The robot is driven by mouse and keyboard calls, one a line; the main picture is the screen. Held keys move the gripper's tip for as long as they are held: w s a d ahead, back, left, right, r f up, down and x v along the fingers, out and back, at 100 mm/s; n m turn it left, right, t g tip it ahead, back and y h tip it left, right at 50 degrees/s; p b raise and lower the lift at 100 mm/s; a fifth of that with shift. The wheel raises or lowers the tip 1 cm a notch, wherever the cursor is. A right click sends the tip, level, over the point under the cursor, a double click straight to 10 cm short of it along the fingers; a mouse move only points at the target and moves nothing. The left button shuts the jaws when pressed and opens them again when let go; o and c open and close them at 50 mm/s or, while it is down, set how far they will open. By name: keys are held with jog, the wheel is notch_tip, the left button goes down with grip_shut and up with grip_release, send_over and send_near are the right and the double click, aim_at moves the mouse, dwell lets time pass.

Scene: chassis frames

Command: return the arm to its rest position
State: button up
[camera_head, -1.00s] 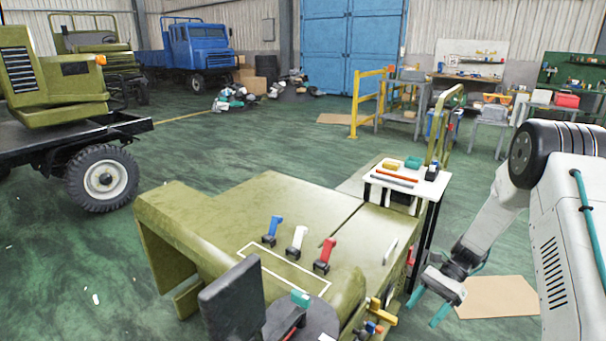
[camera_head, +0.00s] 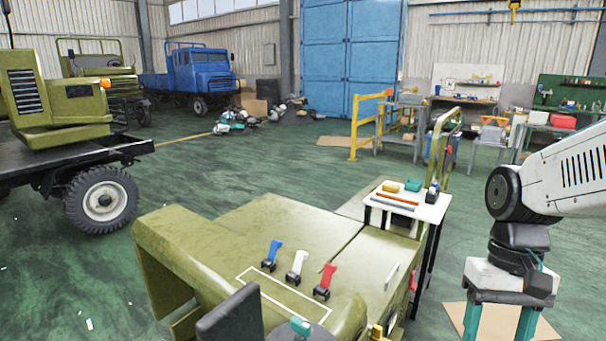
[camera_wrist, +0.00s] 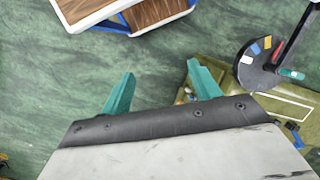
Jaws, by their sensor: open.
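My gripper (camera_head: 500,322) hangs at the lower right of the head view, with its two teal fingers pointing down and spread apart. Nothing is between them. My white arm runs in from the right edge above it. In the wrist view my gripper (camera_wrist: 155,88) shows both teal fingers apart, with green floor between them. The gripper is to the right of the olive chassis (camera_head: 270,235) and the small white table (camera_head: 408,208), apart from both.
Blue, white (camera_head: 297,264) and red levers stand on the chassis. A round dark tray (camera_wrist: 258,75) with coloured pieces shows in the wrist view, near a wood-topped stand (camera_wrist: 150,12). A cardboard sheet (camera_head: 455,318) lies under my gripper. Green floor is open behind the chassis.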

jog(key=s+a+r+n+t+h, duration=0.1)
jog(key=s+a+r+t, duration=0.1)
jog(key=s+r+t, duration=0.2)
jog(key=shift+s+r+n, duration=0.4)
jog(key=shift+s+r, duration=0.45)
jog(key=shift+s, duration=0.85)
